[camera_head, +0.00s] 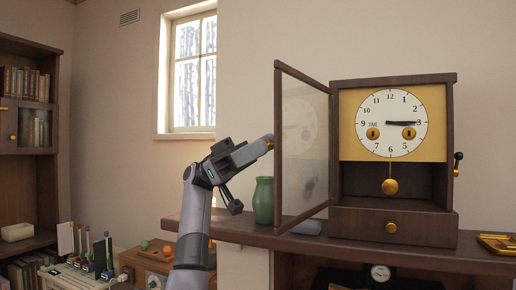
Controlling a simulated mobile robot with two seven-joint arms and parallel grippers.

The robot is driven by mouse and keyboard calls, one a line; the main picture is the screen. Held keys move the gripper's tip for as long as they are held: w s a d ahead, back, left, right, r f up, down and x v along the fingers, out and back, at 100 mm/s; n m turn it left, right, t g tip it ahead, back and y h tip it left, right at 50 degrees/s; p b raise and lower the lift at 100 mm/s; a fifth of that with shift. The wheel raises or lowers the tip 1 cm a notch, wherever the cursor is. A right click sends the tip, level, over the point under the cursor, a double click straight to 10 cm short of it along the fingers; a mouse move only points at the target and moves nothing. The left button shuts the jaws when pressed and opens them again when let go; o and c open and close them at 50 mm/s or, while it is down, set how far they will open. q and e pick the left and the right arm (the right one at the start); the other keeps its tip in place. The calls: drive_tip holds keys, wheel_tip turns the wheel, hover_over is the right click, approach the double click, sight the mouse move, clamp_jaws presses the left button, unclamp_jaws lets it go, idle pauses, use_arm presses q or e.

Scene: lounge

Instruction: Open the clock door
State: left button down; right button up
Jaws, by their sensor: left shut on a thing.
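The wooden clock (393,215) stands on a dark shelf at the right, with a white dial, gold pendulum and a small drawer. Its glass-paned door (304,150) is swung wide open to the left, hinged at the clock's left side. My left gripper (266,143) is at the door's free edge, shut on the small gold door knob (270,139). The fingertips are small in view and partly hide the knob. My right gripper is out of view.
A green vase (263,200) stands on the shelf (350,241) just below my left gripper, behind the door's lower edge. A grey object (306,227) lies under the door. A gold tray (497,243) sits at the far right. A bookcase (56,170) stands at the left.

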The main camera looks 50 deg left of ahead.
use_arm(q)
drive_tip(key=shift+f, duration=0.1)
drive_tip(key=c, duration=1)
unclamp_jaws()
drive_tip(key=shift+a, duration=0.1)
drive_tip(key=shift+b+v, duration=0.55)
drive_tip(key=shift+v, duration=2.95)
